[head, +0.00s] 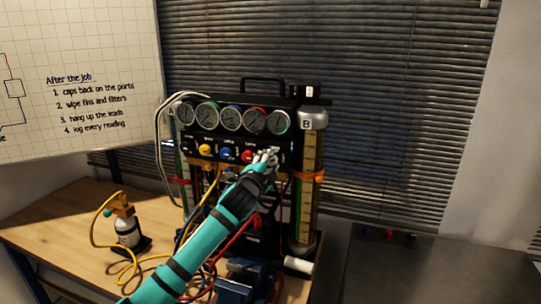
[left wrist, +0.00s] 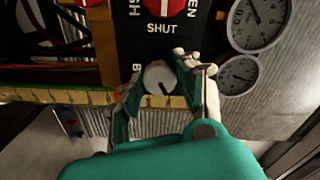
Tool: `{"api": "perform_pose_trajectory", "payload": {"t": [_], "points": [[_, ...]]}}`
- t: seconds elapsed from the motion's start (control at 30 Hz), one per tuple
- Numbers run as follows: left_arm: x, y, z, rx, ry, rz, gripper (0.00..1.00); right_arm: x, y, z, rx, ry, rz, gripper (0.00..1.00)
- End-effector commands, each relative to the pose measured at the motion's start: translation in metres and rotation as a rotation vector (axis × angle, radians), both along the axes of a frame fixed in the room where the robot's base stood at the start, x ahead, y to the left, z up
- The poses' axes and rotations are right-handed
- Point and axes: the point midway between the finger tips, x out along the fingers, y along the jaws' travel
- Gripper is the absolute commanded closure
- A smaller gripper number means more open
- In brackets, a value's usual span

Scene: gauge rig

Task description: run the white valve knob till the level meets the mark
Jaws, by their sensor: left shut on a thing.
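My left gripper (head: 268,158) reaches up to the right end of the knob row on the gauge rig (head: 262,100). In the left wrist view its fingers (left wrist: 160,88) are shut on the white valve knob (left wrist: 158,74), one on each side. A dark pointer line shows on the knob's face. In the head view my gripper hides the knob. The sight column marked B (head: 308,190) stands upright at the rig's right side with a yellowish scale. Its level and mark are too small to tell. My right gripper is in neither view.
Yellow (head: 205,150), blue (head: 227,153) and red (head: 248,156) knobs sit left of my gripper, below several round gauges (head: 231,118). Hoses hang before the rig. A small bottle (head: 127,233) with a yellow hose stands on the wooden bench (head: 60,222). The dark surface (head: 430,272) at right is largely clear.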

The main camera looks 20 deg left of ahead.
Motion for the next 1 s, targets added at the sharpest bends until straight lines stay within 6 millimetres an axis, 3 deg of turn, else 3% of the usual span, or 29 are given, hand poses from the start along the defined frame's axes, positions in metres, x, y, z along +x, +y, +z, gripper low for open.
{"api": "perform_pose_trajectory", "payload": {"t": [0.1,0.5,1.0], "points": [[0.000,0.000,0.003,0.112,-0.002,0.000,1.00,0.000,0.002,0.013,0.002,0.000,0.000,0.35],[0.000,0.000,0.001,0.402,-0.013,0.000,1.00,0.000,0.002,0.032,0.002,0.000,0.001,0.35],[0.000,0.000,-0.001,0.517,-0.016,0.000,1.00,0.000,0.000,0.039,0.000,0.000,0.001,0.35]]}}
